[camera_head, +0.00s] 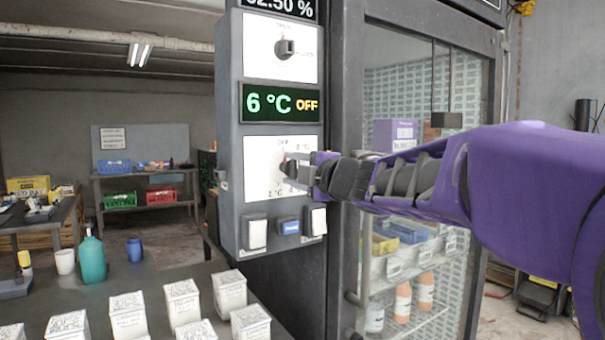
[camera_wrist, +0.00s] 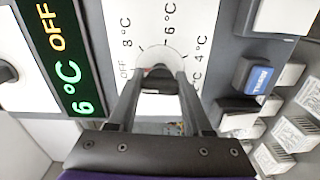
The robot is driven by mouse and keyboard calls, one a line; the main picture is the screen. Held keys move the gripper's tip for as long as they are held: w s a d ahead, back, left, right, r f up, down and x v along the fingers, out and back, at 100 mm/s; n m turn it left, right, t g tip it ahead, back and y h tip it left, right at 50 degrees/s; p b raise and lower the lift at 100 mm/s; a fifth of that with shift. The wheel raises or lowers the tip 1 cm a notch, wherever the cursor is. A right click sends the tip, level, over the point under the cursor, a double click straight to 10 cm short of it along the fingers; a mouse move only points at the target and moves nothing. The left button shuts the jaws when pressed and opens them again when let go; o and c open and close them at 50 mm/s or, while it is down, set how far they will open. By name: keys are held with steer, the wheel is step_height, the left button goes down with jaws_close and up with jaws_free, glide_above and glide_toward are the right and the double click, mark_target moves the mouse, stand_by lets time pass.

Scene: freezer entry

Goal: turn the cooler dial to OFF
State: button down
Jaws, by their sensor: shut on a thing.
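The cooler dial (camera_head: 284,169) is on a white plate (camera_head: 262,182) on the grey control panel, below a display (camera_head: 282,103) reading a green "6 °C" and a yellow "OFF". Marks around the dial include OFF at the top and 8, 4 and 2 °C. My gripper (camera_head: 291,168) reaches in from the right and is shut on the dial. In the wrist view, the dial (camera_wrist: 162,57) is between the fingertips (camera_wrist: 158,76), with a little red on it. The fingers partly hide the knob, and I cannot tell exactly which mark it points to.
Another knob (camera_head: 285,48) sits above the display. Below the dial are white switches (camera_head: 256,233) and a blue button (camera_head: 289,227). A glass freezer door (camera_head: 430,80) stands right, behind my arm. White boxes (camera_head: 184,302) and a teal bottle (camera_head: 92,258) stand on the table at lower left.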

steer(key=shift+r+n, duration=0.1)
steer(key=shift+n, duration=0.5)
steer(key=shift+c, duration=1.6)
jaws_free()
steer(key=shift+s, duration=0.15)
